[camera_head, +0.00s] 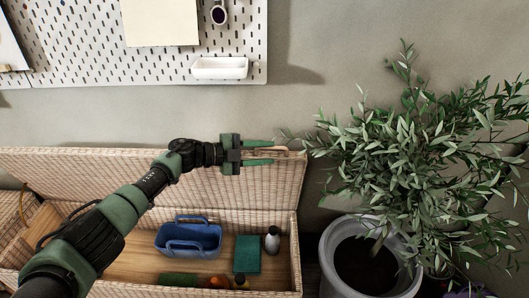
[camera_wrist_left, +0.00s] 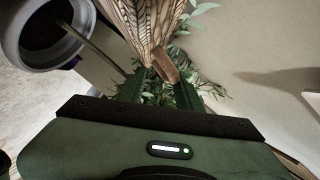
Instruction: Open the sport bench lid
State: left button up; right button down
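The wicker sport bench (camera_head: 297,260) stands at the lower left in the head view, its inside exposed. Its woven lid (camera_head: 60,165) is raised and stands up along the wall side. In the left wrist view the lid's weave (camera_wrist_left: 150,20) shows beyond the fingers. My left gripper (camera_head: 272,153) is at the lid's upper right corner, pointing right. Its green fingers are apart, with a small brown tab (camera_wrist_left: 166,66) at their tips; I cannot tell whether they touch it. My right gripper is not in view.
A blue caddy (camera_head: 190,240), a green box (camera_head: 247,254) and a grey bottle (camera_head: 272,240) are in the bench. A leafy plant in a grey pot (camera_head: 335,260) stands close on the right, its leaves near my left gripper. A pegboard (camera_head: 100,60) hangs above.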

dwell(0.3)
